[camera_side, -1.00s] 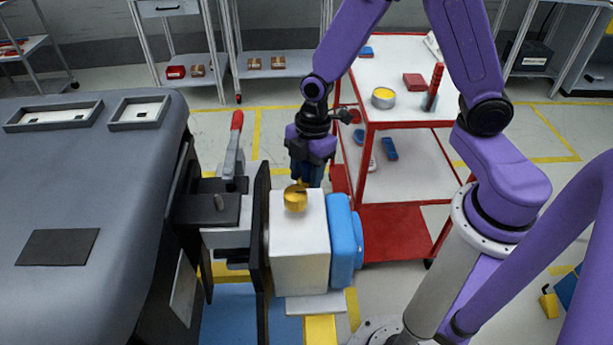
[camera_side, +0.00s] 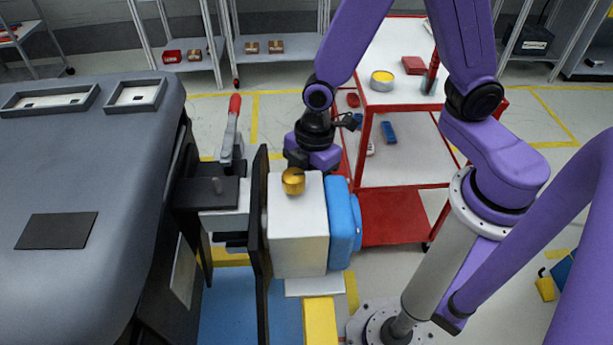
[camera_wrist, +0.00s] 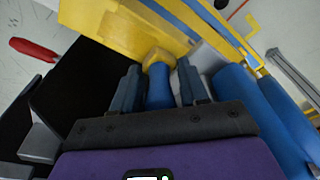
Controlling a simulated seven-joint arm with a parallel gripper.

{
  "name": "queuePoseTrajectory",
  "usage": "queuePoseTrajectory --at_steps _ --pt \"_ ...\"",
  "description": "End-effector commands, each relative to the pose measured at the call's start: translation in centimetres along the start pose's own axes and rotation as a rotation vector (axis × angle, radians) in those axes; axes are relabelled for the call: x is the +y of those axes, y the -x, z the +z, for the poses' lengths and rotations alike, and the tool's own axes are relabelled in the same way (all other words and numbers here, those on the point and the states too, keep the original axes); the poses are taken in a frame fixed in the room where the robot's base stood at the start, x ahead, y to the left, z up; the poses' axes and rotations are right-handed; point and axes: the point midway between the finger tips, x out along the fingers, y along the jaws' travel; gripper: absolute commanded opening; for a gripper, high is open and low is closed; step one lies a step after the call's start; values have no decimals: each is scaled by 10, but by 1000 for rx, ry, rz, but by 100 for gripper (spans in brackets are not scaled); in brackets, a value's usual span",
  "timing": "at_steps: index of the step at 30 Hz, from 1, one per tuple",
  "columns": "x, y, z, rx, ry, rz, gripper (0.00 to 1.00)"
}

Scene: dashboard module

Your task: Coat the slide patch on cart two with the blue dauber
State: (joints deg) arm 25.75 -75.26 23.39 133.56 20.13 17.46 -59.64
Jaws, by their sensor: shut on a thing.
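My gripper (camera_wrist: 159,84) is shut on the blue dauber (camera_wrist: 160,92), a blue handle with a yellow head, which points away from the palm in the wrist view. The yellow head is close to a yellow part (camera_wrist: 115,22); I cannot tell whether they touch. In the side view, the wrist is behind the white block (camera_side: 298,222) with the brass knob (camera_side: 293,181), and the fingers and dauber are hidden. I cannot pick out the slide patch or tell which cart is cart two.
A blue round part (camera_side: 342,225) is on the block's right side. A toggle clamp with a red handle (camera_side: 234,105) stands left of my wrist. A red cart (camera_side: 395,230) holding a yellow-filled tin (camera_side: 382,81) is close on the right. The grey dashboard (camera_side: 75,190) fills the left.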

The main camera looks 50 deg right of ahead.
Motion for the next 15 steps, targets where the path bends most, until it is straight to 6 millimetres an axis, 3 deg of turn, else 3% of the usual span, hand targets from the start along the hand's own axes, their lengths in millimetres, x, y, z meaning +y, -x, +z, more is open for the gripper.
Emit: queuePoseTrajectory --at_steps 2,15 --pt "2 19 -2 3 0 9 3" --pt "2 56 -7 0 -4 7 3"
